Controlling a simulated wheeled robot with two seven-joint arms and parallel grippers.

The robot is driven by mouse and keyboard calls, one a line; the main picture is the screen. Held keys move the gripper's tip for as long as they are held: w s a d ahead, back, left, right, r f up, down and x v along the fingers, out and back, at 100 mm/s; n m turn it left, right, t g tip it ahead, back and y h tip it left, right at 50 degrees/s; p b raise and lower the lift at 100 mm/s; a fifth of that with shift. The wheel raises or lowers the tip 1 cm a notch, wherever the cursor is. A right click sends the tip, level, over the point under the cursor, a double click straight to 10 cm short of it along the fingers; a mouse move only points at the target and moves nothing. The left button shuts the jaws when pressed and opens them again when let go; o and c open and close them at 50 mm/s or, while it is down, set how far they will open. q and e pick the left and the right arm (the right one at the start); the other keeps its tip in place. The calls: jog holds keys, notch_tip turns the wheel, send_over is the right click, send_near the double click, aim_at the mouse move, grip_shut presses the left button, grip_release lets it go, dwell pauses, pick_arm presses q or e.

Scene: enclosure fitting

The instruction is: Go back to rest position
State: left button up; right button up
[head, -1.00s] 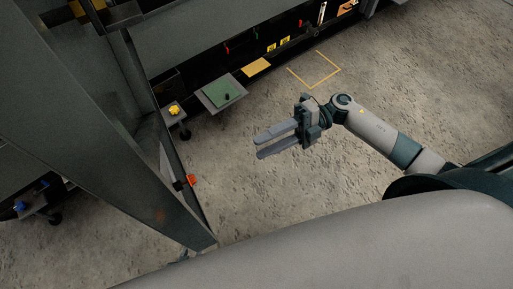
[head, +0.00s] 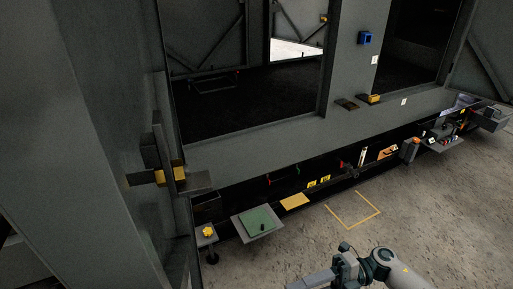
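My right gripper (head: 312,281) is at the bottom edge of the head view, right of centre, its arm (head: 400,276) coming in from the lower right. One grey finger shows, pointing left; the other is cut off by the frame. The visible finger sits to the side of the gripper body as it did when both fingers showed spread, so it appears open. I see nothing in it. It is over the concrete floor, apart from the enclosure. My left gripper is not in view.
A large dark grey enclosure (head: 255,150) with openings fills the back. A dark latch-like fitting with yellow parts (head: 160,177) is at left. Below stand a green plate (head: 258,221), a yellow plate (head: 295,201) and a tool table (head: 445,144). Floor around the yellow floor outline (head: 353,224) is clear.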

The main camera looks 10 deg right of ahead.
jog(key=w+f+m+t, duration=0.6)
jog(key=w+m+t, duration=0.3)
jog(key=m+t, duration=0.25)
jog(key=w+d+f+m+t+h, duration=0.1)
jog(key=d+f+m+t+h, duration=0.15)
jog(key=f+m+h, duration=0.35)
jog(key=w+d+f+m+t+h, duration=0.1)
jog(key=w+f+m+t+h, duration=0.1)
jog(key=f+m+t, duration=0.4)
jog(key=s+d+f+m+g+h, duration=0.1)
jog(key=s+f+m+g+h, duration=0.15)
jog(key=f, duration=0.55)
jog(key=s+f+m+g+h, duration=0.2)
jog(key=s+f+g+h, duration=0.15)
jog(key=f, duration=0.35)
jog(key=s+a+f+m+g+h, duration=0.2)
jog(key=s+f+m+g, duration=0.2)
jog(key=s+f, duration=1)
jog(key=s, duration=0.3)
jog(key=shift+a+f+g, duration=0.15)
jog(key=shift+a+g, duration=0.25)
jog(key=shift+s, duration=0.1)
